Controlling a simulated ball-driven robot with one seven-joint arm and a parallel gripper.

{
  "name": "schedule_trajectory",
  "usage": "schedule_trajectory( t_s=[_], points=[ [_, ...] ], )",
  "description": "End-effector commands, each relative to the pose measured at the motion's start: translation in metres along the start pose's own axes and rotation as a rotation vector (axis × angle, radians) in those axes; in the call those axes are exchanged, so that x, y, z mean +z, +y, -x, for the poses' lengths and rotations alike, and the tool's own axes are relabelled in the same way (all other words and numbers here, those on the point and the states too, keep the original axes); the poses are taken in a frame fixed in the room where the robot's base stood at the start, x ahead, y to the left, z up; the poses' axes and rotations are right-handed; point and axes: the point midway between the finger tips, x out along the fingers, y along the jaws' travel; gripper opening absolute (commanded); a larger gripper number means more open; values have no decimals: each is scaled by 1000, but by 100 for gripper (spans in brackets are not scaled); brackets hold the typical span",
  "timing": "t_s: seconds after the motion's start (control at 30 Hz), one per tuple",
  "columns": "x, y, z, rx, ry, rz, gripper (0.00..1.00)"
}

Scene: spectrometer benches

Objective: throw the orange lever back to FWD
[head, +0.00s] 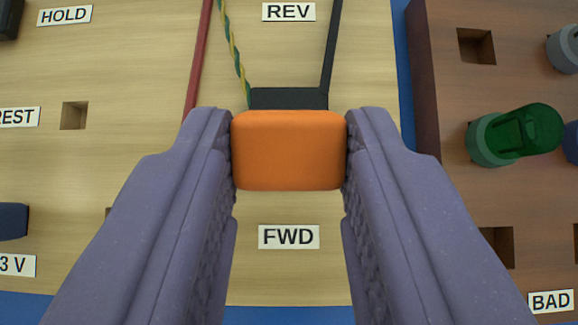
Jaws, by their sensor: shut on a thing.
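The orange lever (289,151) shows in the head view as a rounded orange block in the middle. My gripper (289,150) is shut on it, with one purple finger touching each side. A black base (289,98) shows just above the orange block and is partly hidden by it. The FWD label (288,237) lies below the lever, between my fingers. The REV label (288,12) is at the top edge, above the black base. How far the lever leans cannot be told from this view.
A pale wooden panel (140,60) carries the labels HOLD (64,16) and REST. A red wire (198,55) and a green-yellow wire (233,50) run left of the lever. At right, a brown wooden block (450,75) has square holes and a green peg (520,132).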

Motion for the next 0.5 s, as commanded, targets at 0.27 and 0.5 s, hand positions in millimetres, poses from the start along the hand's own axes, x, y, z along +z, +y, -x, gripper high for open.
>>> schedule_trajectory(
  t_s=[0.27, 0.5],
  points=[
    [7, 0, 2, 0, 73, 0, 3],
    [7, 0, 2, 0, 88, 0, 4]
  ],
)
